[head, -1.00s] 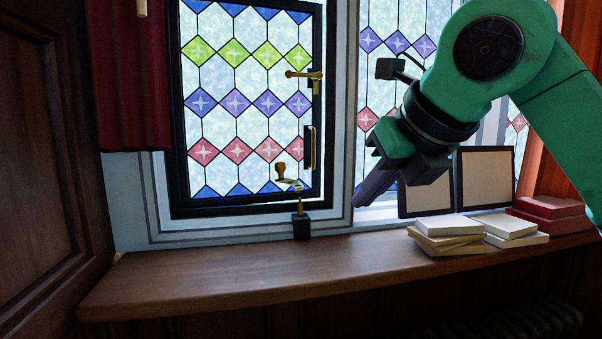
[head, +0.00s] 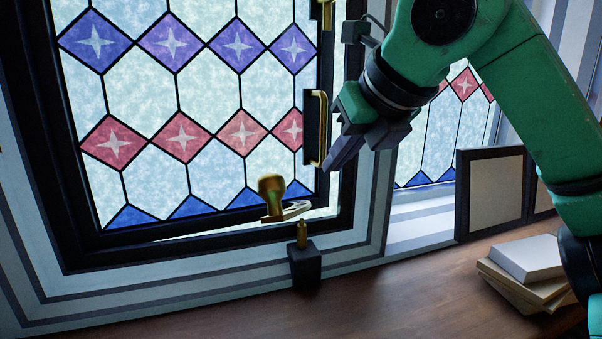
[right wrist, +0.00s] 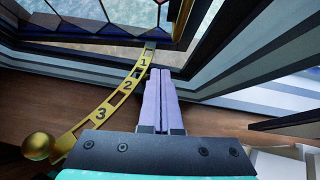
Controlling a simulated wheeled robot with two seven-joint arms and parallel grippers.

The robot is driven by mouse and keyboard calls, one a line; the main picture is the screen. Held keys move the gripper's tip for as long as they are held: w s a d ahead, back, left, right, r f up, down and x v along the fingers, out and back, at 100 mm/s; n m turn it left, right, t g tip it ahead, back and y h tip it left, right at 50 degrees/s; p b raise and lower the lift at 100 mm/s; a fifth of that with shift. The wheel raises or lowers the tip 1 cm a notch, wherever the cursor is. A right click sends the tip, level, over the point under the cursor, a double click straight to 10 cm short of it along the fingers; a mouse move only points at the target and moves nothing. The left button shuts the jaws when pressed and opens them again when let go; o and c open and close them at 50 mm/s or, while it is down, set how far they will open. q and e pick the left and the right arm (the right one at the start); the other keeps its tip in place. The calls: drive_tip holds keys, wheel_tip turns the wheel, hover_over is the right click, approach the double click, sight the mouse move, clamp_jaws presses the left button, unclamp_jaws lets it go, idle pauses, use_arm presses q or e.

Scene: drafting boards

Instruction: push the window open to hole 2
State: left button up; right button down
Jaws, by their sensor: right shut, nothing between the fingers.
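The window (head: 215,90) has a dark frame and leaded glass with blue and red diamonds. A thin bright gap shows along its lower edge. A brass stay with a round knob (head: 272,190) is at its lower right; in the right wrist view the stay (right wrist: 113,97) shows holes marked 1, 2 and 3. A brass pin (head: 301,235) stands on a black block (head: 305,262) on the sill. I cannot tell whether the pin sits in a hole. My right gripper (head: 333,163) is shut and empty, its fingertips close to the window's right edge, beside the brass pull handle (head: 315,128).
The wooden sill (head: 410,295) is clear in front of the block. A fixed stained-glass pane (head: 440,140) is behind my right arm.

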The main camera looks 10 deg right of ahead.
drive_tip(key=f, duration=0.2)
drive_tip(key=p, duration=0.5)
approach(301, 188)
drive_tip(key=x, duration=0.5)
drive_tip(key=shift+f, duration=0.1)
drive_tip(key=shift+w+a, duration=0.1)
drive_tip(key=shift+f+p, duration=0.15)
drive_tip(key=shift+p, duration=0.15)
drive_tip(key=shift+w+f, duration=0.1)
drive_tip(key=shift+w, duration=0.05)
use_arm(q)
drive_tip(key=r, duration=0.2)
drive_tip(key=s+r, duration=0.1)
drive_tip(key=r, duration=0.2)
drive_tip(key=shift+s+r, duration=0.2)
drive_tip(key=shift+r, duration=0.15)
use_arm(e)
drive_tip(key=shift+w, duration=0.15)
